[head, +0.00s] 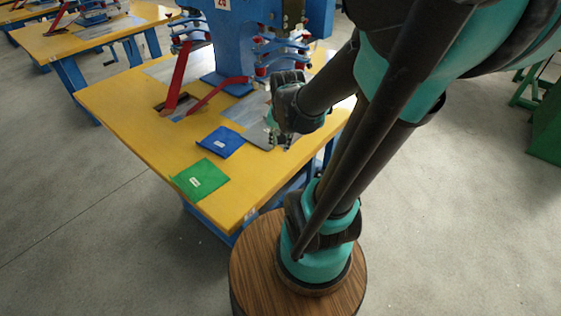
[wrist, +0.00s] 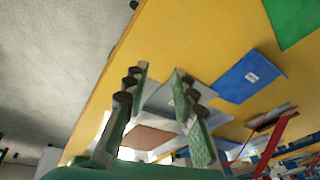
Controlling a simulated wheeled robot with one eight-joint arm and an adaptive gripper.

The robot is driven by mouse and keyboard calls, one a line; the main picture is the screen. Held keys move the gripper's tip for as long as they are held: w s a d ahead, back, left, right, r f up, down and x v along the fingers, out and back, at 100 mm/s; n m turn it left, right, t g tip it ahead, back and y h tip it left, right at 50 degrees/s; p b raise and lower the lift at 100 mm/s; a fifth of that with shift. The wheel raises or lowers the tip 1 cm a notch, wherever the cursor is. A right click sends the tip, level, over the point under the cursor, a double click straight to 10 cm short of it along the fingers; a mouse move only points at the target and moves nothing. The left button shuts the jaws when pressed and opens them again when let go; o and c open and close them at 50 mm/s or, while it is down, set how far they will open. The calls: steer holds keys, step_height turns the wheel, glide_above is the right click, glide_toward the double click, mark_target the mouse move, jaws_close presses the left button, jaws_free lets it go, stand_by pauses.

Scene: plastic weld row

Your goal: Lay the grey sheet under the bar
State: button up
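My gripper (head: 278,139) hangs over the right part of the yellow table, fingers down. In the wrist view its two fingers (wrist: 160,78) stand apart with nothing held between them. A grey sheet (head: 257,134) lies flat beside the blue sheet, close to the fingertips and partly hidden by my gripper. In the wrist view the grey sheet (wrist: 165,102) shows between and behind the fingers. The blue welding machine (head: 230,40) stands behind on the table. My arm hides its right side, and I cannot clearly make out the bar.
A blue sheet (head: 221,142) and a green sheet (head: 201,179) with white labels lie left of the grey sheet. Red levers (head: 217,95) slope down from the machine to the table (head: 130,118). The table's front corner is bare. Open floor (head: 90,220) lies around it.

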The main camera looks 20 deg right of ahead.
steer(key=s+f+n, duration=0.1)
steer(key=n, duration=0.1)
steer(key=s+a+f+n, duration=0.1)
steer(key=s+n, duration=0.1)
steer(key=s+f+n+t, duration=0.1)
steer(key=s+n, duration=0.1)
steer(key=shift+s+a+n, duration=0.25)
steer(key=shift+a+n, duration=0.05)
steer(key=shift+r, duration=0.1)
steer(key=shift+o, duration=0.2)
